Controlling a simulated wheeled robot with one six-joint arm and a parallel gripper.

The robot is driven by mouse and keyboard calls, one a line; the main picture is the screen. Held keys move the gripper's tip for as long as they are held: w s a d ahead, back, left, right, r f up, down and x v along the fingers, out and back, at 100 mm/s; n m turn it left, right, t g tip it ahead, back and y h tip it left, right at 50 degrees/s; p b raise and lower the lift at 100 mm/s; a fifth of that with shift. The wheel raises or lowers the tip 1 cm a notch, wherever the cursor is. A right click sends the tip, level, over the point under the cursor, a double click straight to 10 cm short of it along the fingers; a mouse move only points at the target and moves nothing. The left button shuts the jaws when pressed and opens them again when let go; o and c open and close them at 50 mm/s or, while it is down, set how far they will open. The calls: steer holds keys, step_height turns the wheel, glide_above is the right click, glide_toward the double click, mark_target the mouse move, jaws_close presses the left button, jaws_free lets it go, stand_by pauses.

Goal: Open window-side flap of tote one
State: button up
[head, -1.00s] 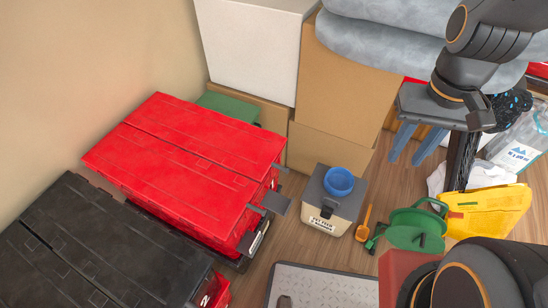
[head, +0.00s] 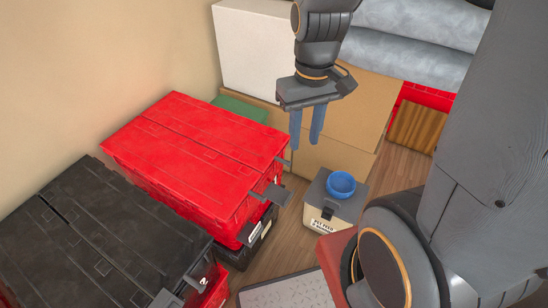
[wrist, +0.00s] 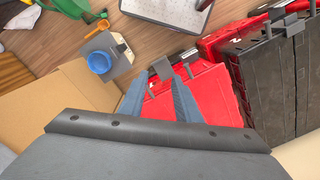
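A tote with a red lid (head: 190,150) stands against the wall at left. Its two flaps lie shut, meeting along a seam, with grey tabs at the right edge. A tote with a black two-flap lid (head: 90,230) stands nearer, its flaps also shut. I cannot tell which is tote one or which side faces a window. My gripper (head: 305,143) hangs in the air right of the red lid's far corner, its blue fingers apart and empty. In the wrist view the fingers (wrist: 157,84) point towards the red lid (wrist: 200,97), with the black lid (wrist: 265,85) beyond.
A small grey-lidded bin (head: 333,208) with a blue bowl (head: 341,184) stands right of the red tote. Cardboard boxes (head: 362,110) and a white box (head: 255,55) are stacked behind. A grey tray (head: 290,294) lies on the floor in front. Some wood floor between is clear.

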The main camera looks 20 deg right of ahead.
steer(key=w+f+n+g+y+b, duration=0.1)
steer(key=w+f+n+b, duration=0.55)
steer(key=w+f, duration=0.75)
steer(key=shift+n, duration=0.55)
steer(key=shift+f, duration=3.7)
jaws_close()
